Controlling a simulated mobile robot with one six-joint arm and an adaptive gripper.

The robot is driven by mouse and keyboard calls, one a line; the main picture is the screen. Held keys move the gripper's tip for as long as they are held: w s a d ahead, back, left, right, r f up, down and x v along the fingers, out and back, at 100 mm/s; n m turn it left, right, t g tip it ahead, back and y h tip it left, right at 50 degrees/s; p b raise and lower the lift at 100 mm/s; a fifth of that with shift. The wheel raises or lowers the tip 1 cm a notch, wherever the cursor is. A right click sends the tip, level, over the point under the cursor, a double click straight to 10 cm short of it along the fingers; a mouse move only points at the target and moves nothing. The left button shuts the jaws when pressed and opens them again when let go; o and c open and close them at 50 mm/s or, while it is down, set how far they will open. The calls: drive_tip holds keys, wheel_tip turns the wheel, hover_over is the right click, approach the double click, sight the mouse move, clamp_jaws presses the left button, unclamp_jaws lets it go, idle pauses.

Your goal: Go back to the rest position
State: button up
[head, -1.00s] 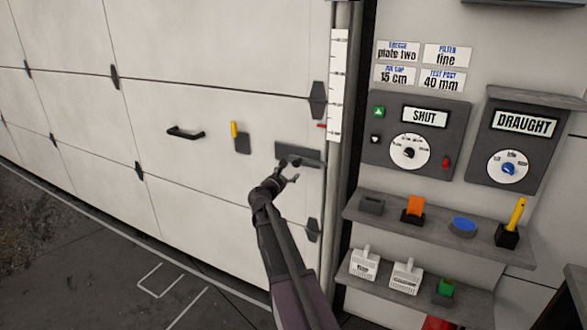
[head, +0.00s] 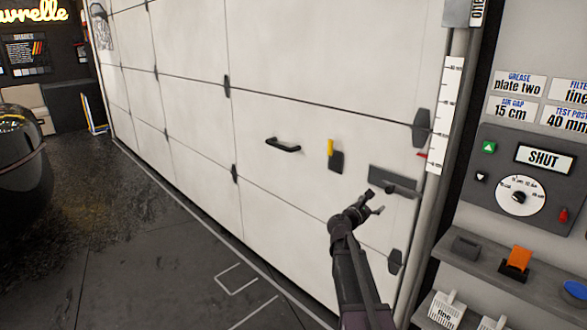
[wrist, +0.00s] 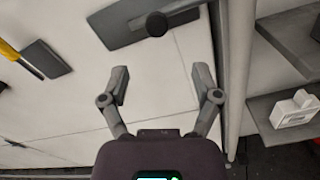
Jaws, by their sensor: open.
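My gripper (head: 374,203) is open and empty in the head view, in front of the white garage door (head: 185,85) near its right edge. It is just below a grey plate with a dark round knob (head: 393,182) on the door. In the wrist view my gripper's two fingers (wrist: 160,85) are spread, with only door panel between them. The grey plate with the knob (wrist: 122,18) is beyond the fingertips there. I cannot tell the exact gap to the door.
At right are a control panel reading SHUT (head: 490,175) and a shelf (head: 470,262) with items. A dark rounded object (head: 22,165) stands far left.

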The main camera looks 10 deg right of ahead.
drive_tip(key=s+a+f+m+g+y+p, duration=0.2)
drive_tip(key=s+a+m+g+y+p, duration=0.1)
drive_tip(key=s+a+m, duration=0.4)
drive_tip(key=s+a+f+m+g+y+p, duration=0.2)
drive_tip(key=s+a+m+y+p, duration=0.3)
drive_tip(key=s+a, duration=0.4)
drive_tip(key=s+a+f+m+g+y+p, duration=0.2)
drive_tip(key=s+a+m+g+y+p, duration=0.2)
drive_tip(key=a, duration=1)
drive_tip(key=s+m+y, duration=0.3)
drive_tip(key=s+m, duration=0.1)
drive_tip(key=shift+s+f+m, duration=0.3)
drive_tip(key=shift+f, duration=0.05)
drive_tip(key=shift+c, duration=0.2)
